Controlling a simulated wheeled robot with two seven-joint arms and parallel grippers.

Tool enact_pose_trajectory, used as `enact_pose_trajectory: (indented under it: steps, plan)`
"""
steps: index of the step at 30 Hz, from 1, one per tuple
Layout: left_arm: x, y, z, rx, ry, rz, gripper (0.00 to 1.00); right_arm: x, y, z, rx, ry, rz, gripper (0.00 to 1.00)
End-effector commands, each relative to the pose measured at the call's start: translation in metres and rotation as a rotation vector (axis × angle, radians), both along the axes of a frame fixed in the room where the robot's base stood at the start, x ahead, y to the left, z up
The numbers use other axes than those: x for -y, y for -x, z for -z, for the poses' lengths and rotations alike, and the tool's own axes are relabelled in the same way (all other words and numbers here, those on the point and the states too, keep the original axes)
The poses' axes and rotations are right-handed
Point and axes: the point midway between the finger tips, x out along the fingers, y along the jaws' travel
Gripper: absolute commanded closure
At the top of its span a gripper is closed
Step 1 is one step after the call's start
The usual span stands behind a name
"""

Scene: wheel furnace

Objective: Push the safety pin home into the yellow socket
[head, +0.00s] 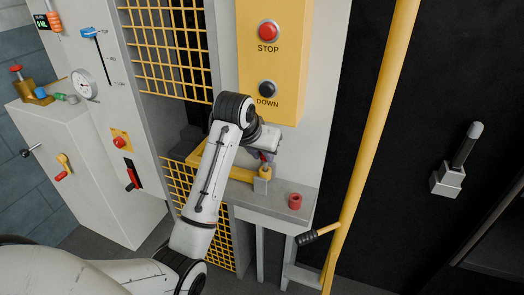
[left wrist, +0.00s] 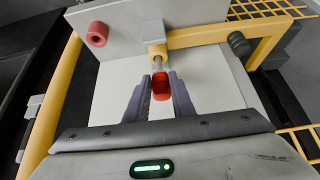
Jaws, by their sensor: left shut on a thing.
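The safety pin has a red head (left wrist: 161,88) and a pale metal shaft, seen best in the left wrist view. My left gripper (left wrist: 160,92) is shut on the red head, one finger on each side. The shaft points at the yellow socket (left wrist: 157,51) and its far end meets the socket's mouth; how deep it sits I cannot tell. In the head view the yellow socket (head: 265,170) stands on a small grey block at the end of a yellow bar. My left gripper (head: 264,156) is just above it, partly hidden by my wrist. My right gripper is not in view.
A red ring (head: 295,201) lies on the grey ledge (head: 270,213) beside the socket. A yellow post (head: 370,130) with a black-gripped lever (head: 318,235) stands to the right. A yellow STOP/DOWN panel (head: 273,60) is above; yellow mesh (head: 170,50) lies left.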

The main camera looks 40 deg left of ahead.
Motion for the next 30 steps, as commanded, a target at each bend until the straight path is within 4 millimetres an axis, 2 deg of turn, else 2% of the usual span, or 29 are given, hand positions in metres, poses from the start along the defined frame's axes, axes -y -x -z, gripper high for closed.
enact_pose_trajectory:
  steps: [30]
  plan:
    - [0.000, 0.000, 0.015, -0.001, 0.001, 0.001, 1.00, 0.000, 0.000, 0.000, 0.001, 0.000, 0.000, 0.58]
